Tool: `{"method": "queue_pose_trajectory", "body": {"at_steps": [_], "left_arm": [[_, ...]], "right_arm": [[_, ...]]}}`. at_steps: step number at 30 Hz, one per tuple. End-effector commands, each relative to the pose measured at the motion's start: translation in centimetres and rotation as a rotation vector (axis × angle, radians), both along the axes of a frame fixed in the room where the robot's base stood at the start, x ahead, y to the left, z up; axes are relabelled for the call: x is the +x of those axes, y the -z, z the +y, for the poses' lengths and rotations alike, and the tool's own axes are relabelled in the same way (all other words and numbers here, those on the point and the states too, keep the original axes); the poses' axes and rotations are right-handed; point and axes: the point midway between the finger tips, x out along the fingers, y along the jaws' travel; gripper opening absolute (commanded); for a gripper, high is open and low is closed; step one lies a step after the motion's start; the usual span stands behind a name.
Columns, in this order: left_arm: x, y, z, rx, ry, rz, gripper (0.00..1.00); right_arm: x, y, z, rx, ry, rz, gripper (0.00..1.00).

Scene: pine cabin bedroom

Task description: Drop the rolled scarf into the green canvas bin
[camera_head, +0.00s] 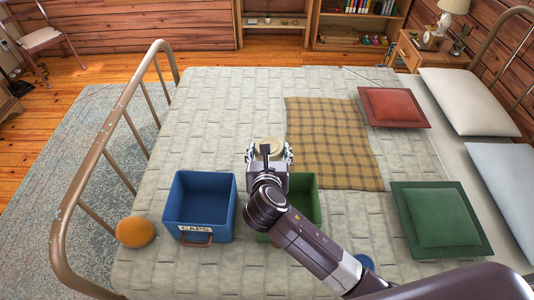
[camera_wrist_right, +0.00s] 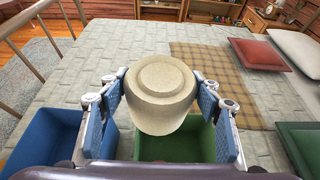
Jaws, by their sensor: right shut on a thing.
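The rolled scarf (camera_wrist_right: 160,95) is a cream, round roll. In the head view the scarf (camera_head: 269,146) shows only in part at the far end of the gripper. The green canvas bin (camera_head: 312,205) stands on the bed, partly hidden behind my right arm. In the right wrist view the green bin (camera_wrist_right: 148,150) shows just below and behind the scarf. The scarf's exact height over the bin is unclear. My left gripper is not in view.
A blue bin (camera_head: 200,205) labelled "CAPS" stands left of the green one. An orange round cushion (camera_head: 135,231) lies by the metal bed rail (camera_head: 125,110). A checked blanket (camera_head: 330,140), red cushion (camera_head: 394,107) and green cushion (camera_head: 440,218) lie on the bed.

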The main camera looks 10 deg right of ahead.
Motion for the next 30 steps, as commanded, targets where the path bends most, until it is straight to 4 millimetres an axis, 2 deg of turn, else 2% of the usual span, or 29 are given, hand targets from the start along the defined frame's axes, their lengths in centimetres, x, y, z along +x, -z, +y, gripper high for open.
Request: {"method": "queue_pose_trajectory", "body": {"at_steps": [1, 6, 12, 20, 30], "left_arm": [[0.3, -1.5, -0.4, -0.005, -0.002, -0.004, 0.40], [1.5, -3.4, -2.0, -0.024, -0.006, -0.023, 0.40], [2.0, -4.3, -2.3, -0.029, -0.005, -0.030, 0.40], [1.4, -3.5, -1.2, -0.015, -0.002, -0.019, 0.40], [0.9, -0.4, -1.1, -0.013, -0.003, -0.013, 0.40]], "right_arm": [[1.0, 1.2, -0.3, -0.016, -0.056, 0.008, 0.32], [2.5, 6.1, -0.5, -0.010, -0.202, 0.015, 0.32], [2.9, 9.1, -1.4, -0.004, -0.270, 0.015, 0.32], [2.9, 10.4, -1.5, -0.002, -0.283, 0.013, 0.32], [2.9, 13.0, -1.5, -0.002, -0.282, 0.013, 0.32]]}}
